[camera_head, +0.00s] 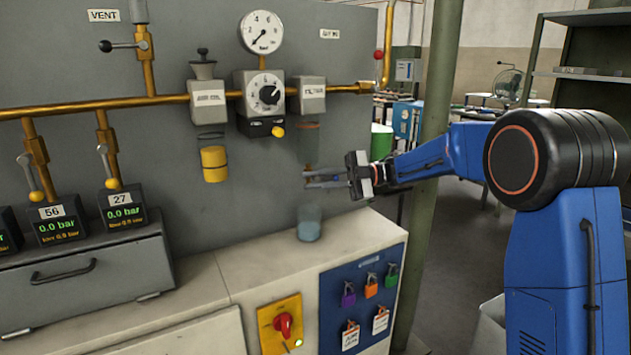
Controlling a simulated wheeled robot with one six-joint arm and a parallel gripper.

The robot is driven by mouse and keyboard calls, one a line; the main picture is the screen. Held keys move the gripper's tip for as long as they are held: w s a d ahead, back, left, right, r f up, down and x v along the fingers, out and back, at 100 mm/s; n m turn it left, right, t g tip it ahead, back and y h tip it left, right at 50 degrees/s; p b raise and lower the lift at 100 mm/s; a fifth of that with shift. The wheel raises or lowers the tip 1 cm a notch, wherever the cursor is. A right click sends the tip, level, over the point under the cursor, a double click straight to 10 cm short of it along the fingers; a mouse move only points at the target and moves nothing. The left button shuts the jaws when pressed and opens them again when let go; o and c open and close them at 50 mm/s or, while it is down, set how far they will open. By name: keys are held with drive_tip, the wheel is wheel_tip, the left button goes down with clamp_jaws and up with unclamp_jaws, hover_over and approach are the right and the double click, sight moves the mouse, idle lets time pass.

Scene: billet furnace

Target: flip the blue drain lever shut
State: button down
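My gripper (309,180) reaches in from the right, level, with its fingers pointing left, just below the filter bowl (308,138). That bowl hangs under the labelled block (306,94) at the right of the brass pipe. I cannot make out the blue drain lever; the fingers cover the area under the bowl. Whether the fingers touch anything or hold it cannot be told at this size. A clear bluish cup (309,224) stands on the counter below the fingers.
A regulator with a dial (264,96) and a yellow-bottomed bowl (214,164) hang left of the filter. A green-grey post (436,160) stands behind my arm. A red rotary switch (283,325) and padlock board (360,300) are on the cabinet front.

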drive_tip(key=shift+n+t+h, duration=0.3)
drive_tip(key=shift+h, duration=0.7)
drive_tip(key=shift+r, duration=0.1)
drive_tip(key=c, duration=1.9)
unclamp_jaws()
drive_tip(key=shift+d, duration=0.1)
drive_tip(key=v, duration=1.7)
drive_tip(key=shift+d, duration=0.2)
